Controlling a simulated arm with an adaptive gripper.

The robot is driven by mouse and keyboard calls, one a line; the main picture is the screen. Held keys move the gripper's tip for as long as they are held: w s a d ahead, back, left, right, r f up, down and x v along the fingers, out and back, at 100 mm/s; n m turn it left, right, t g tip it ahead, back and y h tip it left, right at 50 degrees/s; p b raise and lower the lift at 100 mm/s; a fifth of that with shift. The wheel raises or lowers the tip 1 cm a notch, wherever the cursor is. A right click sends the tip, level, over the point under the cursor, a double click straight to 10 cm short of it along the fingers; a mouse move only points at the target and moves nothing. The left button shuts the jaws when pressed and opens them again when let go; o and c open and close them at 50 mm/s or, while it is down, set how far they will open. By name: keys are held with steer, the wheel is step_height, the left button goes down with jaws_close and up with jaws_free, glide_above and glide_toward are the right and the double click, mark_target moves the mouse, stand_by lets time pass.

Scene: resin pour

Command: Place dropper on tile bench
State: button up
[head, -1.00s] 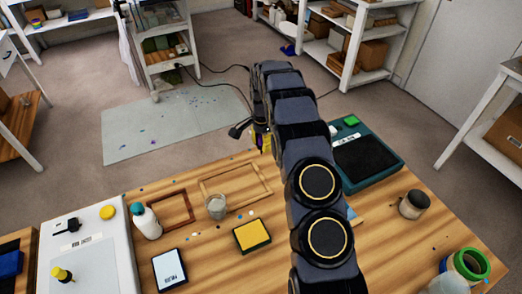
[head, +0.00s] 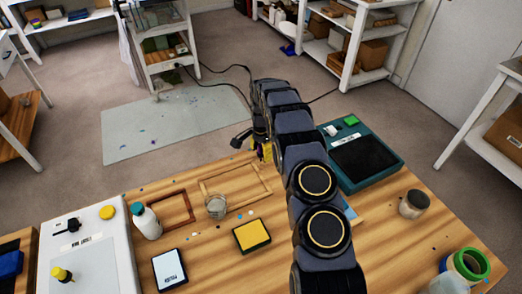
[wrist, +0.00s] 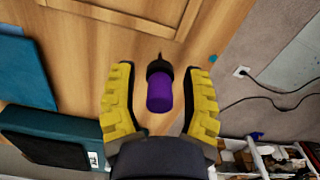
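The dropper (wrist: 160,92), a purple body with a black collar and thin dark tip, shows in the wrist view between my gripper's two yellow fingers. A gap shows on each side of it, so my gripper (wrist: 160,70) is open around it. The tip points away from the wrist camera, toward the wooden bench (wrist: 85,75). I cannot tell whether the dropper touches the wood. In the head view my gripper (head: 263,150) is at the bench's far edge, mostly hidden behind my arm. The bench top (head: 200,260) carries a yellow tile (head: 252,236) and a pale blue tile (head: 169,269).
Near my gripper are a wooden frame (head: 236,171) and a teal case with a black pad (head: 397,151). A clear cup (head: 216,207), a white bottle (head: 147,226) and a jar (head: 413,204) stand on the bench. A white board (head: 115,240) lies at left.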

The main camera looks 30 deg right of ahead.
stand_by(0.3)
step_height(320, 180, up, 13)
steer(key=shift+f, duration=0.2)
steer(key=s+a+r+n, duration=0.7)
steer(key=s+a+r, duration=0.3)
steer(key=s+r, duration=0.45)
steer(key=s+a+n, duration=0.3)
steer(key=s+n, duration=0.1)
steer(key=s, duration=0.9)
steer(key=s+a+n+g, duration=0.1)
steer(key=s+a+n, duration=0.3)
steer(key=s, duration=0.8)
steer(key=shift+s+r+n+g, duration=0.3)
steer(key=shift+s+r+n, duration=0.05)
steer(key=shift+n, duration=0.05)
